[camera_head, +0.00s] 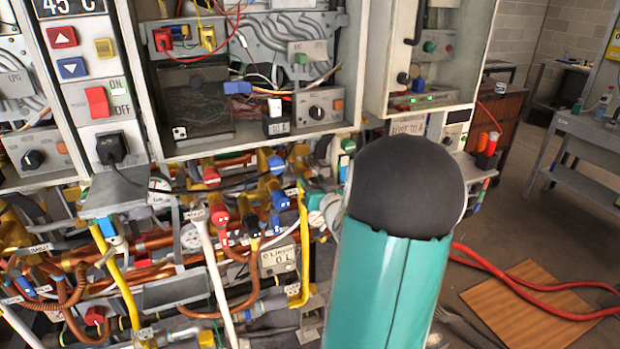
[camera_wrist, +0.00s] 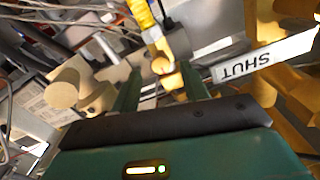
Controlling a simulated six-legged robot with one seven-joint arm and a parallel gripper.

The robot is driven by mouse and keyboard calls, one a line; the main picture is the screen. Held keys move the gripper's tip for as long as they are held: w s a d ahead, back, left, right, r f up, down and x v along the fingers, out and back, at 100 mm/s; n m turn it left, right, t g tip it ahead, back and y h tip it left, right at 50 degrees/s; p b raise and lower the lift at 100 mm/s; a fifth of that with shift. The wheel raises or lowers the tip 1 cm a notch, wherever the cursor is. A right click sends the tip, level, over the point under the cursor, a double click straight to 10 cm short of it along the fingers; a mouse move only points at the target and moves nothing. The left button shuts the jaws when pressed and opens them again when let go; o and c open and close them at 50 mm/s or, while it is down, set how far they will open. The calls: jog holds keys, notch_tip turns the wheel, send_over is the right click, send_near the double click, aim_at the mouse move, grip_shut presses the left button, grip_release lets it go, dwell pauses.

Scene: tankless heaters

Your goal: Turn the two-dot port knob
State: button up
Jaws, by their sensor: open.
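A row of small knobs sits on the pipework below the heater panels in the head view: a red knob (camera_head: 219,216), a black knob (camera_head: 250,223) and a blue knob (camera_head: 280,201). Small pale marks show on some of them, but I cannot tell which one bears two dots. In the wrist view my gripper (camera_wrist: 160,76) is open, its two green fingers apart. A yellow fitting with a round coppery end (camera_wrist: 162,64) shows between and just beyond the fingertips. I cannot tell whether they touch it. My gripper is not clear in the head view, where my teal arm covers the right of the pipework.
A white "SHUT" label (camera_wrist: 262,57) lies right of the fingers, upside down, near yellow pipes. A tan round knob (camera_wrist: 62,92) is at left. Yellow pipes (camera_head: 303,250) and a white pipe (camera_head: 217,275) crowd the head view. Red hoses (camera_head: 530,283) lie on the floor at right.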

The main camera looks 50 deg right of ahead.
aim_at(307, 173)
jog(key=shift+x, duration=1.2)
jog(key=shift+c, duration=0.5)
grip_shut()
